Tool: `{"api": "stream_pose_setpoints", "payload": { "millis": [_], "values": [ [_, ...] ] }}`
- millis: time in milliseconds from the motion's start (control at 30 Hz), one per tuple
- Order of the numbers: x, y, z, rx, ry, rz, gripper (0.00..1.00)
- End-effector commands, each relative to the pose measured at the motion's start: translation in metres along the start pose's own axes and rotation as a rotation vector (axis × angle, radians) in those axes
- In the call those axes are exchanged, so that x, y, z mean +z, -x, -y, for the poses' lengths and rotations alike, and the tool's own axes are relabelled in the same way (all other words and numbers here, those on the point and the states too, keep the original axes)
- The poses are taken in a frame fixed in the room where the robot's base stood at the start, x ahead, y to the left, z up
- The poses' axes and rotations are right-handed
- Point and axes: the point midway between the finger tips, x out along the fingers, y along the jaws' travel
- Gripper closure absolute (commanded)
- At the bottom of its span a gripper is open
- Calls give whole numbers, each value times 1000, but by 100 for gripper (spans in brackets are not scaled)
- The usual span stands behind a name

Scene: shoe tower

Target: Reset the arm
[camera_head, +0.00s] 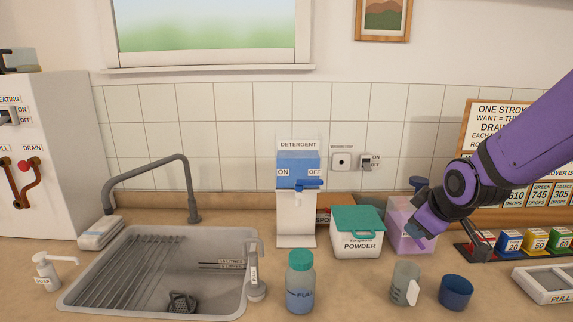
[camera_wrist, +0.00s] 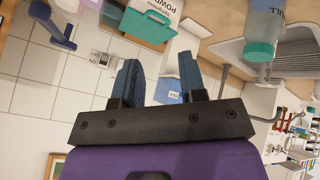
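My purple arm reaches in from the right in the head view. My gripper (camera_head: 420,226) is in front of the purple container (camera_head: 402,232), over the counter, and partly covers it. In the wrist view, my gripper (camera_wrist: 158,75) has its two blue fingers spread apart with a clear gap between them. Nothing is held between the fingers. Whether the fingertips touch the purple container cannot be told.
The white powder box (camera_head: 357,240) with its green lid stands left of my gripper. The grey cup (camera_head: 405,283), blue cup (camera_head: 455,291) and bottle (camera_head: 300,282) stand in front. The detergent dispenser (camera_head: 296,215) and sink (camera_head: 165,275) are further left. Coloured bins (camera_head: 508,242) sit right.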

Motion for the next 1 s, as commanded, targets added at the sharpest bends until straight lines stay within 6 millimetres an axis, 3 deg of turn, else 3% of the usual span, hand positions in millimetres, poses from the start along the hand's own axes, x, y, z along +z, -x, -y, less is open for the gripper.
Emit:
{"api": "stream_pose_setpoints", "payload": {
  "millis": [267,600,800,1000],
  "values": [
    [19,86,1,-58,-285,35,62],
    [56,186,29,-53,-577,126,62],
    [73,221,49,-22,-687,177,62],
    [78,232,57,-9,-726,198,62]
  ]
}}
